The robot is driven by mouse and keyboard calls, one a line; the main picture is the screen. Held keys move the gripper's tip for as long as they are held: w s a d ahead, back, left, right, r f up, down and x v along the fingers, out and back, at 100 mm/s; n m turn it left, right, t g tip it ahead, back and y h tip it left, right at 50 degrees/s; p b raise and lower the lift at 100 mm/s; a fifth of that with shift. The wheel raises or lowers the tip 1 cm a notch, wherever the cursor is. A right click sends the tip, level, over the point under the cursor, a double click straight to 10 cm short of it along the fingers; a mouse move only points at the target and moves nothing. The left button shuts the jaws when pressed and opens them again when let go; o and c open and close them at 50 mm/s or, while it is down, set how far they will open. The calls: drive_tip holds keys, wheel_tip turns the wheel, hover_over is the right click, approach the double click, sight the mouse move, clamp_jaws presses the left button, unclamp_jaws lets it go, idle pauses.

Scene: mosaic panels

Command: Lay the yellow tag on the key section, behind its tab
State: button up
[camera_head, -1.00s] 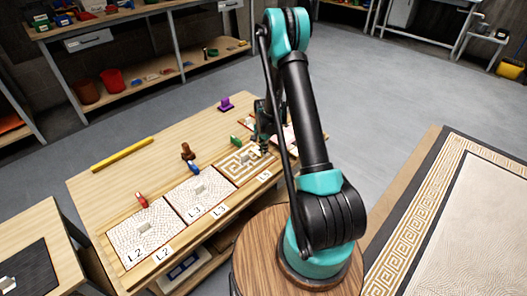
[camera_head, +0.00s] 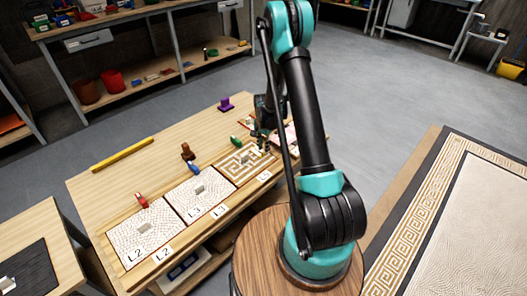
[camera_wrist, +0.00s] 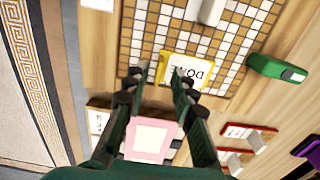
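The yellow tag (camera_wrist: 187,69), lettered "DONE", lies on the brown-and-white tiled key section (camera_wrist: 160,37) near one edge in the wrist view. The section's pale tab (camera_wrist: 210,11) stands nearer the top of that view, apart from the tag. In the head view, my gripper (camera_head: 262,141) is over the right end of the key section (camera_head: 232,170), whose tab (camera_head: 244,158) shows there. I cannot make out the tag in the head view.
A pink-edged white piece (camera_wrist: 150,139) lies below my fingers. A green object (camera_wrist: 275,69) and red-and-white tags (camera_wrist: 246,137) are to the right. Two pale panels (camera_head: 146,231) fill the table's left front. A yellow bar (camera_head: 122,154) lies at the back.

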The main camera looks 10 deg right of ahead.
wheel_tip(320, 180, up, 10)
drive_tip(key=f, duration=0.1)
drive_tip(key=s+d+r+n+t, duration=0.25)
drive_tip(key=s+r+n, duration=0.25)
drive_tip(key=s+r, duration=0.85)
drive_tip(key=s+d+f+n+t, duration=0.1)
drive_tip(key=s+n, duration=0.4)
drive_tip(key=s, duration=1.2)
drive_tip(key=shift+d+n+t, duration=0.3)
drive_tip(key=shift+n+t, duration=0.05)
drive_tip(key=shift+n, duration=0.05)
